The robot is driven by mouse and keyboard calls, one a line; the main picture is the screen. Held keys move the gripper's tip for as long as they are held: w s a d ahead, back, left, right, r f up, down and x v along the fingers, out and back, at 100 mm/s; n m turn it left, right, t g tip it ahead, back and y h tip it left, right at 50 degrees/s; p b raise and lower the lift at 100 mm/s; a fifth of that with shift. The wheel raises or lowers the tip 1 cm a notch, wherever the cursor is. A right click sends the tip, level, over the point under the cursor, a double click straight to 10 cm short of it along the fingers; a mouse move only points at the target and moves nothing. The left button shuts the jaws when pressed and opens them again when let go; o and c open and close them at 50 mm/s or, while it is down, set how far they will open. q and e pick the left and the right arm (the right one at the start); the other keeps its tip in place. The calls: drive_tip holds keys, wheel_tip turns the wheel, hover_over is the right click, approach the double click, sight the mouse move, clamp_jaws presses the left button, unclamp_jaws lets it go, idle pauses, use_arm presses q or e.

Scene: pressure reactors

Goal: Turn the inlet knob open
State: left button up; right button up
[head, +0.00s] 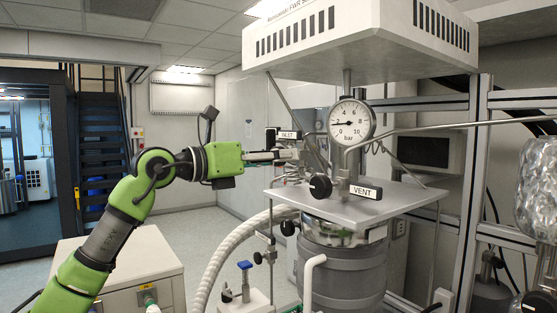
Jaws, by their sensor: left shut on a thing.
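The reactor's top plate (395,198) carries the pressure gauge (351,122), which reads in bar. A small tag marked INLET (287,135) stands at the plate's back left. My left gripper (284,155) reaches in from the left just below that tag. Its fingers are shut on the inlet knob, which they mostly hide, so I cannot tell how far it is turned. The black vent knob (320,187) sits at the plate's front, beside the VENT label (366,191). My right gripper is out of view.
A white hood (350,40) hangs above the reactor. A white corrugated hose (222,245) runs at its left, near a blue-topped valve (245,267). A metal frame (478,150) and foil-wrapped glassware (538,190) stand at right. A cabinet (130,275) stands at lower left.

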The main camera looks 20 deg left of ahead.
use_arm(q)
drive_tip(key=shift+r+n, duration=0.1)
drive_tip(key=shift+n, duration=1)
drive_tip(key=o, duration=1.1)
drive_tip(key=v, duration=1.2)
drive_tip(key=shift+a, duration=0.1)
